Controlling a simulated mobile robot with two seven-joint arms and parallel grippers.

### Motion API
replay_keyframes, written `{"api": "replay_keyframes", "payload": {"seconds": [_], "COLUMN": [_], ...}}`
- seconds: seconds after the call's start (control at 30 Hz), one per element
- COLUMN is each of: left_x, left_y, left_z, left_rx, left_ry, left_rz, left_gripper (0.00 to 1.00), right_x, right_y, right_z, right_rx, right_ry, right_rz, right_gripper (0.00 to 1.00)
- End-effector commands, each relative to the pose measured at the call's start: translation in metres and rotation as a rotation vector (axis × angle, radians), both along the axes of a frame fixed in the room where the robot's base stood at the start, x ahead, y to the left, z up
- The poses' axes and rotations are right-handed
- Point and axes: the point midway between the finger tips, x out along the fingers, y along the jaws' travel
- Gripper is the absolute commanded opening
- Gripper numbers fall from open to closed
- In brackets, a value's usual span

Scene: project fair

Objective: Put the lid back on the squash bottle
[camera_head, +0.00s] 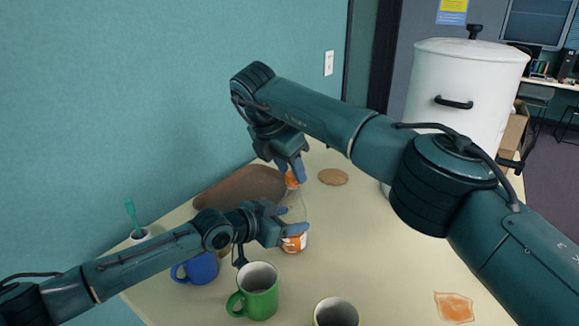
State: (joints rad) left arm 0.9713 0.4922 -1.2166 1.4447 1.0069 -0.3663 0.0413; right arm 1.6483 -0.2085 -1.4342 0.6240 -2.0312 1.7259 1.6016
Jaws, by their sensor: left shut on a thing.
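The squash bottle (296,212) stands on the table, clear with an orange label low on its side. My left gripper (285,220) is shut on its body from the left and hides part of it. The orange lid (292,181) shows at the top of the bottle, between the fingers of my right gripper (292,172). My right gripper points down from above. Whether its fingers press on the lid, and whether the lid touches the bottle's neck, I cannot tell.
A green mug (258,293), a blue mug (199,268) and another mug (335,312) stand near the front. A brown board (240,187) lies behind, by the wall. A round coaster (333,177), an orange spill (454,307) and a large white urn (465,85) are to the right.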

Motion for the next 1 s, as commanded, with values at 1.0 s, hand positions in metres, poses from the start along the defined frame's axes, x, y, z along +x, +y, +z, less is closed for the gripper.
{"api": "replay_keyframes", "payload": {"seconds": [1.0], "left_x": [0.0], "left_y": [0.0], "left_z": [-0.001], "left_rx": [0.0], "left_ry": [0.001], "left_rz": [0.0], "left_gripper": [0.0], "right_x": [0.0], "right_y": [0.0], "right_z": [0.045], "right_rx": [0.0], "right_ry": [0.001], "right_rz": [0.002], "right_gripper": [0.49]}}
